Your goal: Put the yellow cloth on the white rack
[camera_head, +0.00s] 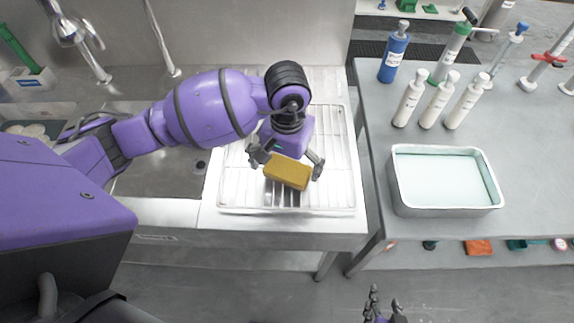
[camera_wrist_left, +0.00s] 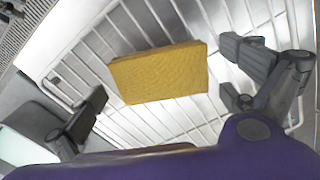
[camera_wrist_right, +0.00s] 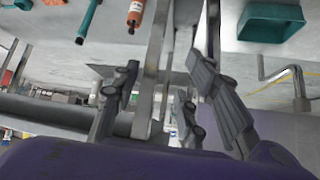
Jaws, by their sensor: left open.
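The yellow cloth (camera_head: 288,171) is a flat block-like piece on the white wire rack (camera_head: 230,190). In the left wrist view the cloth (camera_wrist_left: 160,74) lies over the bars of the rack (camera_wrist_left: 195,120). My left gripper (camera_head: 287,167) is open just above the cloth, with a finger on each side of it and apart from it in the left wrist view. My right gripper (camera_head: 384,300) is low at the bottom of the head view, away from the rack. Its fingers stand apart with no object between them in the right wrist view (camera_wrist_right: 160,90).
A metal sink (camera_head: 160,175) is left of the rack. On the table to the right stand a tray of pale liquid (camera_head: 398,185), white bottles (camera_head: 409,100) and a blue bottle (camera_head: 394,55). A gap separates this table from the rack counter.

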